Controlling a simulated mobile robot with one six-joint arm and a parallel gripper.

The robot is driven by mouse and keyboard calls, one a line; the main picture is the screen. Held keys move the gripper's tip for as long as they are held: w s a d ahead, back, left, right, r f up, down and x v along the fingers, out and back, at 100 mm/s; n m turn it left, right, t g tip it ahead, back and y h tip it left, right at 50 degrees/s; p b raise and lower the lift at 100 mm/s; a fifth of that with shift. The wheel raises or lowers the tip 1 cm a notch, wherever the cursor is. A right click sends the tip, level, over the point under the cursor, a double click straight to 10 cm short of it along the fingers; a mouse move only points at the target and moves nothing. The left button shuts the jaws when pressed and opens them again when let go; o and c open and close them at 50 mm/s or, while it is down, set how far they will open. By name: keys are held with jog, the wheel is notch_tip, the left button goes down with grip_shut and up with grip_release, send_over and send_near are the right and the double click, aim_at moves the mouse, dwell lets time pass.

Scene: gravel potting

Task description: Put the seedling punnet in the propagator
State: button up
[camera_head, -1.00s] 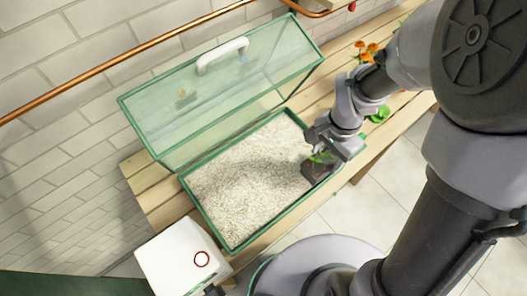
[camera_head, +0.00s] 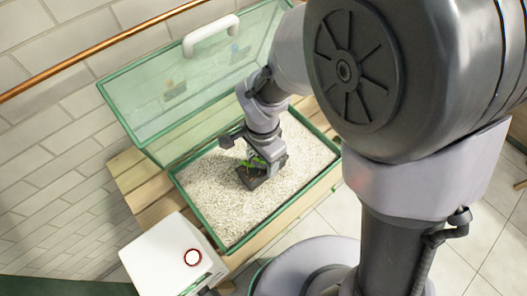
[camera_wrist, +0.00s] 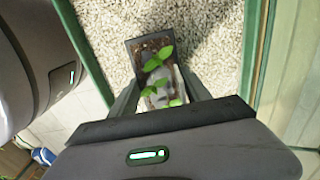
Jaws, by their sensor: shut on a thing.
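The seedling punnet (camera_head: 247,179) is a small dark pot with green seedlings. My gripper (camera_head: 254,160) is shut on it, over the middle of the propagator. In the wrist view the punnet (camera_wrist: 137,48) sits between the two fingers, with dark soil and several green leaves showing. The propagator (camera_head: 222,243) is a green-framed tray filled with pale gravel, its clear lid (camera_head: 150,97) raised open at the back. I cannot tell whether the punnet's base touches the gravel. My wrist hides part of the punnet's far side.
A white box with a red ring (camera_head: 165,262) stands at the front left of the propagator. The wooden bench (camera_head: 150,205) shows around it. A copper pipe (camera_head: 90,62) runs along the tiled wall behind. Gravel to the punnet's left and right is clear.

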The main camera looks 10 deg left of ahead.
aim_at(263, 163)
jog(key=shift+f, duration=0.2)
jog(key=o, duration=1.6)
jog(key=shift+o, duration=0.2)
jog(key=shift+r, duration=0.1)
notch_tip(263, 163, up, 8)
jog(key=p, duration=0.3)
jog(key=shift+p, duration=0.3)
jog(key=s+d+r+n+t+y, duration=0.1)
jog(key=s+d+r+n+t, duration=0.1)
jog(key=d+r, duration=0.6)
jog(key=s+d+r+n+t+y, duration=0.1)
jog(key=s+d+r+t, duration=0.2)
jog(key=s+d+r, duration=0.2)
jog(key=d+r, duration=0.3)
jog(key=r, duration=0.1)
jog(key=shift+d+n+t, duration=0.15)
jog(key=shift+n+t, duration=0.25)
